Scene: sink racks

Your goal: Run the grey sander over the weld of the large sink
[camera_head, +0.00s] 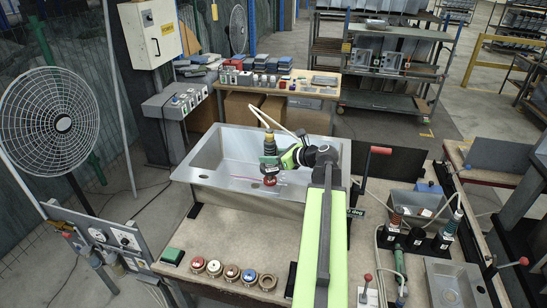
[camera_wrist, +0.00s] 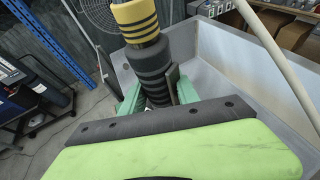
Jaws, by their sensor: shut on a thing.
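The large sink (camera_head: 222,160) is a grey metal basin lying across the far side of the workbench; its wall and rim also show in the wrist view (camera_wrist: 230,65). My gripper (camera_head: 283,158) is shut on the grey sander (camera_head: 268,163), with its green fingers around the dark ribbed body (camera_wrist: 152,70). The sander stands about upright, with a yellow-banded top and a red pad at its lower end. The pad is over the near part of the sink, by a faint reddish line; I cannot tell whether it touches. The wrist view hides the pad.
Two other tools stand in holders on the right (camera_head: 396,217), (camera_head: 453,222), beside a small sink (camera_head: 418,203). Several round discs (camera_head: 231,272) line the bench's front edge. A pale hose rises behind the sander. A fan (camera_head: 62,122) stands at left.

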